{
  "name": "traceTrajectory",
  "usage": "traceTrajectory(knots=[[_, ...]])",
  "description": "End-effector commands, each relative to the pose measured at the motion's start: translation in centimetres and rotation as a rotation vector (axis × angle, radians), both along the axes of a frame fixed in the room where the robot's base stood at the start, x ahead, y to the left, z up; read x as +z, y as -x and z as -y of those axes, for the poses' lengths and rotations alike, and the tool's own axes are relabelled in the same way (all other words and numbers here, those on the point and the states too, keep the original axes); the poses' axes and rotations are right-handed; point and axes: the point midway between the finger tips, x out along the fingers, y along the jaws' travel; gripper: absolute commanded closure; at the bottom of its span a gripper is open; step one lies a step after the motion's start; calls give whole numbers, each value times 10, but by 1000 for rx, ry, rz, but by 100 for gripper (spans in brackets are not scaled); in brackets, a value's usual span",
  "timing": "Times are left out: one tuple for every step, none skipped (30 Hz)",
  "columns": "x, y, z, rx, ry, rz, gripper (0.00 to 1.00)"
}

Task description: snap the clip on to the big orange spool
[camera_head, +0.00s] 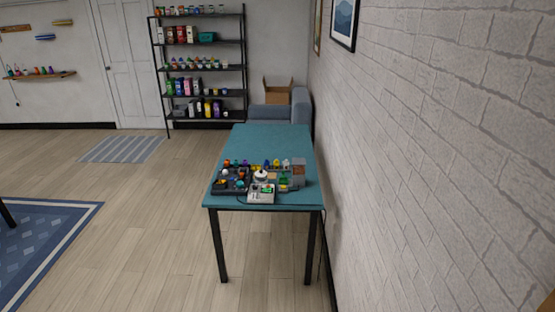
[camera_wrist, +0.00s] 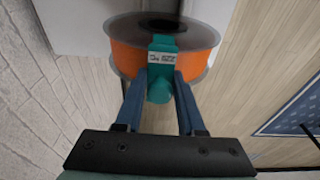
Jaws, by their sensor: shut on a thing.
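In the wrist view, the big orange spool (camera_wrist: 124,58) has pale see-through flanges and a dark centre. A teal clip (camera_wrist: 160,72) with a white label lies over the near side of the spool, across its orange rim. I cannot tell whether it is snapped on or only held against it. My gripper (camera_wrist: 162,84) has two blue fingers shut on the clip, one on each side. The clip's rounded end points back toward my palm. The head view shows neither my gripper nor the clip, and I cannot make out the big spool there.
In the wrist view, a white surface (camera_wrist: 72,22) lies behind the spool, above wooden floor. In the head view, a teal table (camera_head: 270,140) carries small coloured items and devices at its near end, close to a white brick wall (camera_head: 430,150). Its far half is mostly bare.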

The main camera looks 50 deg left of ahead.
Motion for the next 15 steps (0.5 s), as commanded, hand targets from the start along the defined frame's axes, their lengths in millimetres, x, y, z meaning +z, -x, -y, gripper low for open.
traceTrajectory(knots=[[-19,11,8,-1,23,-28,100],[-19,11,8,-1,23,-28,100],[-19,11,8,-1,23,-28,100],[-19,11,9,-1,24,-27,100],[-19,11,9,-1,24,-27,100],[-19,11,9,-1,24,-27,100],[-19,10,9,-1,24,-27,100],[-19,10,9,-2,25,-27,100],[-19,10,9,-2,25,-27,100],[-19,10,9,-2,25,-27,100],[-19,10,9,-2,25,-27,100],[-19,10,9,-2,25,-26,60],[-19,10,9,-2,25,-26,55],[-19,10,9,-2,25,-26,49],[-19,10,9,-2,25,-26,42]])
